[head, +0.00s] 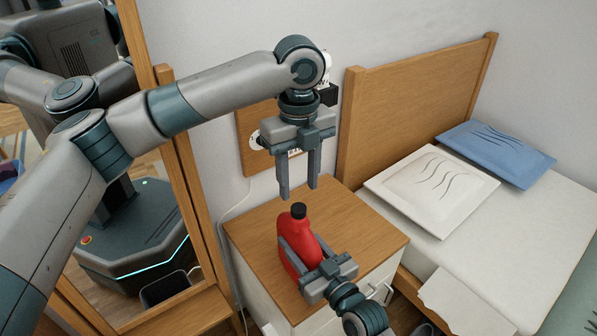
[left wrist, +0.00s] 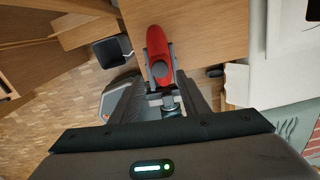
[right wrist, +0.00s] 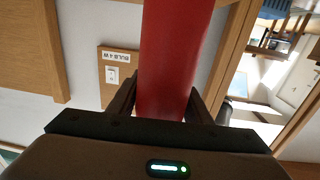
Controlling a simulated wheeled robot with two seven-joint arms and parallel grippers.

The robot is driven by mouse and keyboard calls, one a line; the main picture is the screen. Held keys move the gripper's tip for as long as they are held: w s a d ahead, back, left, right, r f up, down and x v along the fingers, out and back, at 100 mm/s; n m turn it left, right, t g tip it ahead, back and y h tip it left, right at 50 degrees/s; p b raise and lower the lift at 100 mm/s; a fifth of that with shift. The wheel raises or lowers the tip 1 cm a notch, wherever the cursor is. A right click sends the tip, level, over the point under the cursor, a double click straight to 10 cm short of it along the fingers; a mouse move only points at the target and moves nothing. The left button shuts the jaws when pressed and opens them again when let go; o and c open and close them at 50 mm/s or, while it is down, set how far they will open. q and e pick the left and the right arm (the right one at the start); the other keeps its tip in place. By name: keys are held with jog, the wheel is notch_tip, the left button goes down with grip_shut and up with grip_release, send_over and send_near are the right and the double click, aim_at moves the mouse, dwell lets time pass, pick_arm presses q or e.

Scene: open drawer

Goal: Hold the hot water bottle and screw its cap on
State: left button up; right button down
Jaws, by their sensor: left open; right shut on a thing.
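The red hot water bottle (head: 294,249) stands upright on the wooden top of the bedside cabinet. Its dark cap (head: 299,211) sits at the neck; I cannot tell how tightly it is seated. My right gripper (head: 302,246) is shut on the bottle's body from the front right. The bottle fills the space between its fingers in the right wrist view (right wrist: 173,65). My left gripper (head: 299,190) is open and empty, pointing down just above the cap, apart from it. In the left wrist view the cap (left wrist: 160,70) shows from above, near the fingers.
The cabinet top (head: 367,232) is clear to the right of the bottle. A bed with a white pillow (head: 432,190) and a blue pillow (head: 495,152) lies to the right. A wood-framed mirror (head: 190,185) stands at left. A wooden wall panel (head: 252,140) is behind my left gripper.

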aim_at(299, 207)
pick_arm(q)
jog(key=n, duration=0.7)
jog(key=shift+r, duration=0.25)
jog(key=n, duration=0.7)
jog(key=shift+r+n, duration=0.25)
jog(key=shift+n, duration=0.05)
jog(key=n, duration=0.7)
jog(key=shift+r, duration=0.25)
jog(key=n, duration=0.6)
jog(key=shift+r+n, duration=0.2)
jog(key=shift+n, duration=0.2)
jog(key=shift+f, duration=0.1)
jog(key=shift+f, duration=3.9)
